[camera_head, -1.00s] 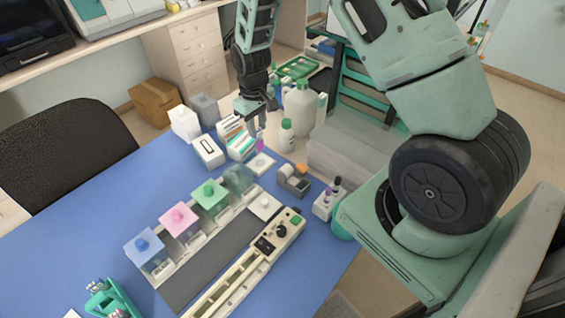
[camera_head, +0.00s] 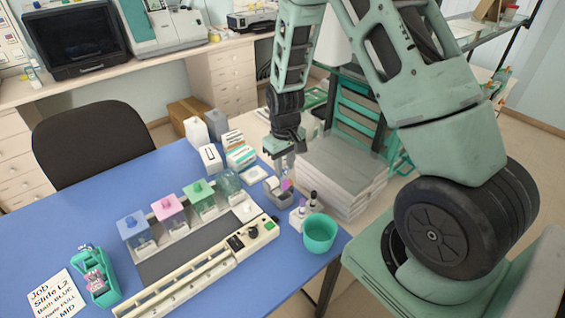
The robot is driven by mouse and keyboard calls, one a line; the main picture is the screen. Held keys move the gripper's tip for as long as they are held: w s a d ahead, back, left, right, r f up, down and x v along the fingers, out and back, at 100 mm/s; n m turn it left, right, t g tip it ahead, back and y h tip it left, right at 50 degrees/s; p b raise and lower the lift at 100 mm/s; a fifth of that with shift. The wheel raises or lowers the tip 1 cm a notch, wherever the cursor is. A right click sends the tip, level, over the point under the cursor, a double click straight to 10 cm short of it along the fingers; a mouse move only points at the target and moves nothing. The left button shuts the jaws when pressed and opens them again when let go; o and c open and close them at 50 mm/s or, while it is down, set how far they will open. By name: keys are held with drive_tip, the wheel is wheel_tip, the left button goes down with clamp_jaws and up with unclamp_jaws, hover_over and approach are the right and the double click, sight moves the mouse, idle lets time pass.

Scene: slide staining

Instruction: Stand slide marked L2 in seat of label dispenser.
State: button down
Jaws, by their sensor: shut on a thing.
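My gripper (camera_head: 284,168) points down over the grey label dispenser (camera_head: 271,197) near the back right of the blue table. It is shut on a small slide with a purple-pink end (camera_head: 287,184), which is low at the dispenser. The slide is too small for me to read its mark. The fingers and slide partly cover the dispenser, so I cannot tell whether the slide touches the seat. A note card (camera_head: 57,296) at the front left names Slide L2.
A white holder with dark-capped bottles (camera_head: 301,215) and a teal cup (camera_head: 320,232) stand close right of the dispenser. Lidded staining jars (camera_head: 170,212) and a long cream device (camera_head: 205,272) are to the left. Boxes (camera_head: 240,155) stand behind. A teal rack (camera_head: 96,280) is at front left.

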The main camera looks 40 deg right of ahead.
drive_tip(key=shift+f+b, duration=2.2)
drive_tip(key=shift+f, duration=0.9)
drive_tip(key=shift+f, duration=0.3)
drive_tip(key=c, duration=1)
unclamp_jaws()
drive_tip(key=shift+r, duration=0.15)
wheel_tip(320, 180, up, 17)
drive_tip(key=b, duration=0.4)
drive_tip(key=shift+r, duration=0.1)
